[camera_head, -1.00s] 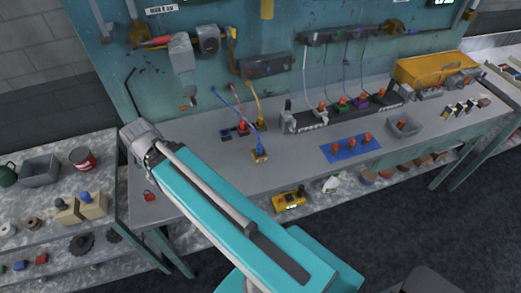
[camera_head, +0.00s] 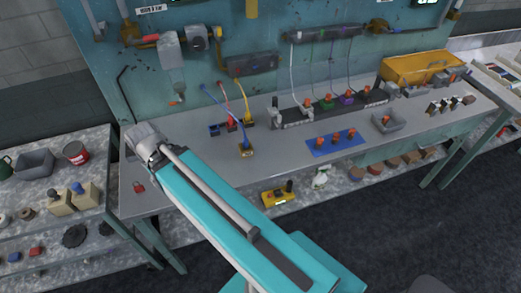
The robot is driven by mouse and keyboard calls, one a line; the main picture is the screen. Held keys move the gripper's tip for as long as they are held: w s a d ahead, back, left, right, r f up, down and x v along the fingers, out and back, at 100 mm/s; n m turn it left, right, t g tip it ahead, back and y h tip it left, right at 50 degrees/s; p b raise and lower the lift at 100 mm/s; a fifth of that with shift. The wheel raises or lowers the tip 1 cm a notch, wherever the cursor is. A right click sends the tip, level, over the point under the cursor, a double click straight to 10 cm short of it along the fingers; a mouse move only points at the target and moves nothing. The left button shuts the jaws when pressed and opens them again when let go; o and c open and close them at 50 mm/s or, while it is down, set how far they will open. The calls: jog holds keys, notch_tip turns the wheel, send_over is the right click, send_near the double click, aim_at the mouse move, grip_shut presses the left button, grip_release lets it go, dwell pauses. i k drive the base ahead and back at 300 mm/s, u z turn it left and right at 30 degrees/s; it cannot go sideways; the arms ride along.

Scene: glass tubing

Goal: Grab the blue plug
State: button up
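My teal arm crosses the lower middle of the picture, in front of the bench and apart from the blue plug. My gripper is not in view.
A blue mat (camera_head: 318,149) with orange-topped pieces lies to the right. Behind it is a long dark rail (camera_head: 330,106) with several cabled plugs. A grey tray (camera_head: 402,126) stands further right. A grey fixture (camera_head: 171,52) hangs above the bench's back left.

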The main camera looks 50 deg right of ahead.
aim_at(245, 141)
jog(key=k, duration=1.7)
jog(key=z, duration=1.45)
jog(key=i, duration=1)
jog(key=u, duration=0.05)
